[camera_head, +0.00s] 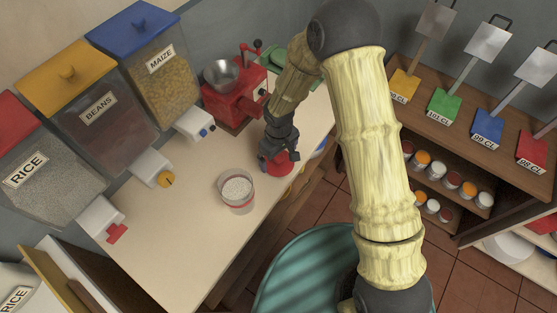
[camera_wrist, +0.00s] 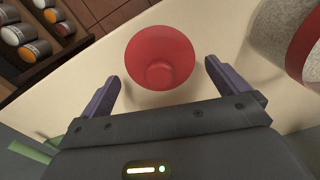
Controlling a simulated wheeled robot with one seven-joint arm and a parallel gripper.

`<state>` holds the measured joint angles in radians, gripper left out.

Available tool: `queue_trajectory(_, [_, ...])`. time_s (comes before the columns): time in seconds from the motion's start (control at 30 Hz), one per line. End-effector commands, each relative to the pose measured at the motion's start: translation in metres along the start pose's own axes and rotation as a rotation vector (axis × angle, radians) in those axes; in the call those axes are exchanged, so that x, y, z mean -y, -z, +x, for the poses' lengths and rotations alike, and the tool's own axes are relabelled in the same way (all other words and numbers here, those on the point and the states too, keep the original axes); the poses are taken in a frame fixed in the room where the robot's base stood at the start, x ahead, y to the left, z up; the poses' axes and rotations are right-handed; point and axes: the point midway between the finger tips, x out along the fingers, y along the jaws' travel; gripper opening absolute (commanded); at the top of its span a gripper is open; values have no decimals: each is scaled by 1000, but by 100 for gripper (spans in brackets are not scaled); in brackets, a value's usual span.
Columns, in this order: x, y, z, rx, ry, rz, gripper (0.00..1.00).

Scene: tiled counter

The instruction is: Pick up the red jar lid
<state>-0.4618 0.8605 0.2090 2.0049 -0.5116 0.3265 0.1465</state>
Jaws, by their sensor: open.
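The red jar lid (camera_head: 285,168) lies on the pale counter, partly hidden under my gripper in the head view. In the wrist view the round red lid (camera_wrist: 160,48), with a raised middle, shows just ahead of the fingers. My gripper (camera_head: 274,160) points down over the lid. In the wrist view its two fingers are apart, one on each side of the lid's near part, with nothing held between them. Whether the fingers are level with the lid's top cannot be told.
A glass jar (camera_head: 237,193) with pale grains and a red band stands left of the lid. Maize (camera_head: 165,85), beans (camera_head: 100,115) and rice (camera_head: 38,175) dispensers line the wall. A red grinder (camera_head: 232,107) stands behind. The counter's front is mostly clear.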

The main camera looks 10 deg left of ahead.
Motion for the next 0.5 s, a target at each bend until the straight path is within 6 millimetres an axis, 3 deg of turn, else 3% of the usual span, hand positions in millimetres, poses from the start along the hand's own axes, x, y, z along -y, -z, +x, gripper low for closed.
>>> queue_trajectory(0.2, [0,1,23,0,0,-2,100])
queue_trajectory(0.5, [0,1,25,0,0,-2,100])
